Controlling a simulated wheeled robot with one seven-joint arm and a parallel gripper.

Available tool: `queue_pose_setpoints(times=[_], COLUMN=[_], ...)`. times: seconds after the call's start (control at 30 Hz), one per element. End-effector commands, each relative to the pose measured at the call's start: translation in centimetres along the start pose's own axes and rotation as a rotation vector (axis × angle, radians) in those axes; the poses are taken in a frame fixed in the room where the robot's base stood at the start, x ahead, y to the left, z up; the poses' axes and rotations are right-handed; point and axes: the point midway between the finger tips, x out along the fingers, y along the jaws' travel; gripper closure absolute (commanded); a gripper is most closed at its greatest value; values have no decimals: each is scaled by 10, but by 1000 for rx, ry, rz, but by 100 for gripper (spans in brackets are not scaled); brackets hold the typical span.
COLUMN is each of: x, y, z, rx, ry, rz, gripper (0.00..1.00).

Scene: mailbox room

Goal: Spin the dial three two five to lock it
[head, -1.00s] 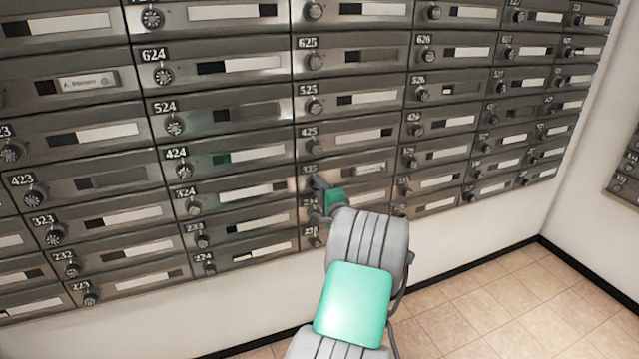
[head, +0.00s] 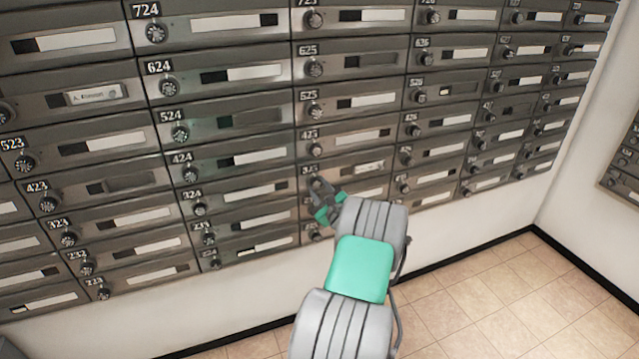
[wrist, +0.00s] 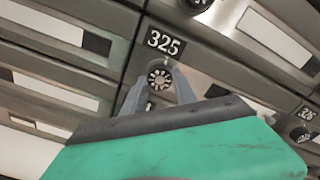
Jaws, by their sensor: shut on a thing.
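The dial of box 325 (wrist: 160,77) is a round dark knob with pale marks, just below the black 325 number plate (wrist: 164,42) in the wrist view. My gripper (wrist: 159,84) has a grey finger on each side of this dial and is shut on it. In the head view my gripper (head: 319,186) reaches the front of the 325 box (head: 358,171) and hides its dial. The exact number the dial points to is too small to read.
Metal mailboxes with similar dials surround it, with 425's dial (head: 316,150) above and 324's dial (head: 199,209) to the left. In the wrist view, 326's dial (wrist: 301,133) is at lower right. Tiled floor (head: 470,298) is clear at right.

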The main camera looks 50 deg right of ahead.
Motion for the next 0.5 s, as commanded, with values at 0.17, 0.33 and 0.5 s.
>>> queue_pose_setpoints(times=[0.17, 0.33, 0.5], x=[0, 0, 0], y=[-1, -1, 0], z=[2, 2, 2], rx=[167, 317, 442], ry=[2, 2, 1], rz=[2, 2, 1], gripper=[100, 100, 100])
